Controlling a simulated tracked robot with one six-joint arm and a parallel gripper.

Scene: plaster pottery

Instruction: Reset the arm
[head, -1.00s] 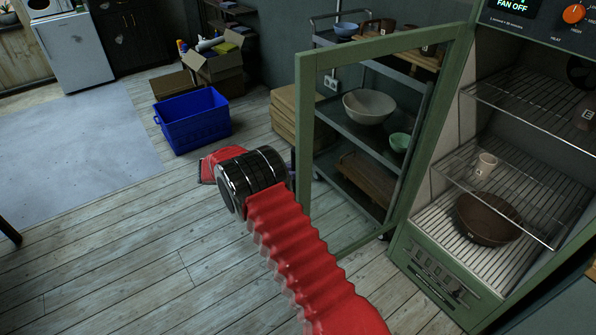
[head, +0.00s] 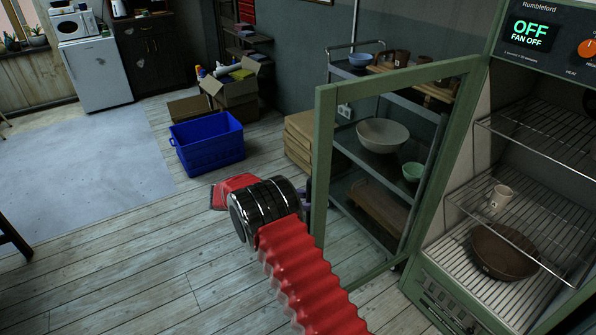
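My arm reaches up from the bottom of the head view, with a red ribbed sleeve and a black ringed joint. My gripper is beyond that joint and hidden; only a red part of the arm's far end shows past it, over the wooden floor. I cannot see any fingers or whether it holds something. The arm's end is left of the open green door (head: 325,170) of the kiln-like cabinet (head: 440,285), apart from the shelves inside.
The cabinet holds a brown bowl (head: 503,252) and a small cup (head: 500,198) on wire racks; its display reads OFF. Behind the door stands a grey trolley with a pale bowl (head: 382,135) and a green bowl (head: 412,171). A blue crate (head: 207,145) sits on the floor.

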